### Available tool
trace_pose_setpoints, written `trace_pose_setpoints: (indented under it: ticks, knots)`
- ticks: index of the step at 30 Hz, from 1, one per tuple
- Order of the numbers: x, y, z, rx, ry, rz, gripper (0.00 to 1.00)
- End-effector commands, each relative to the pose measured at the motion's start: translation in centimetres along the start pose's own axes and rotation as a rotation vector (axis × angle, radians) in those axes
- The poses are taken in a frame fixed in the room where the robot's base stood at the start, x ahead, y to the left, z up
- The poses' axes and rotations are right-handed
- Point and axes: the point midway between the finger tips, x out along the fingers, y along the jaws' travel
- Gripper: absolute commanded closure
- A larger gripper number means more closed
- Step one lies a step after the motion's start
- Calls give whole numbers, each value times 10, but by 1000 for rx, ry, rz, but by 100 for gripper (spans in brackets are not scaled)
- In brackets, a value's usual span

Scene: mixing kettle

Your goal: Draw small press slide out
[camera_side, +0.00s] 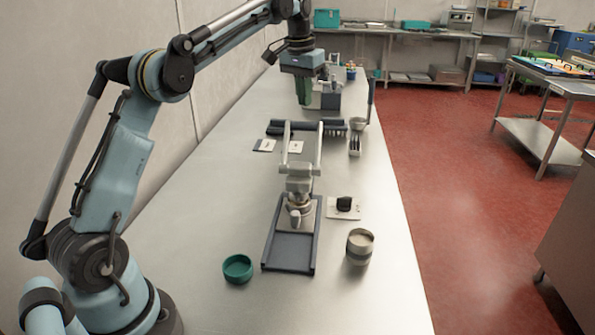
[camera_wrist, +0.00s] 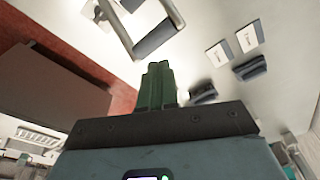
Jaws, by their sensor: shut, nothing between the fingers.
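The small press (camera_side: 299,184) stands mid-table in the side view, with a pale upright frame and handle. Its grey slide plate (camera_side: 310,215) sits on a dark blue-edged base (camera_side: 291,253) that extends towards the camera. My gripper (camera_side: 304,102) is beyond the press at the far part of the table, above it and pointing down, apart from the press. Its green fingers are together and empty; they also show in the wrist view (camera_wrist: 157,85). A frame with a dark bar (camera_wrist: 150,35), seemingly the press handle, shows at the top of the wrist view.
A green cup (camera_side: 237,268) stands left of the base and a grey cup (camera_side: 360,247) right of it. A black object (camera_side: 344,203) sits on a white card beside the press. A dark rack (camera_side: 335,127) and a grey machine (camera_side: 325,97) stand farther back.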

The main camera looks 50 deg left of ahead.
Motion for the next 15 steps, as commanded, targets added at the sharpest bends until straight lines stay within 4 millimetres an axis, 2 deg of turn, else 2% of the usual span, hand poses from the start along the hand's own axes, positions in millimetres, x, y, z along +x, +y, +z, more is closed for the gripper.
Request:
trace_pose_setpoints:
  ticks: [8,12,15]
  knots:
    - [0,0,0,0,0,0,98]
    - [3,4,3,-17,-6,-2,77]
    - [12,13,14,-69,-23,-9,62]
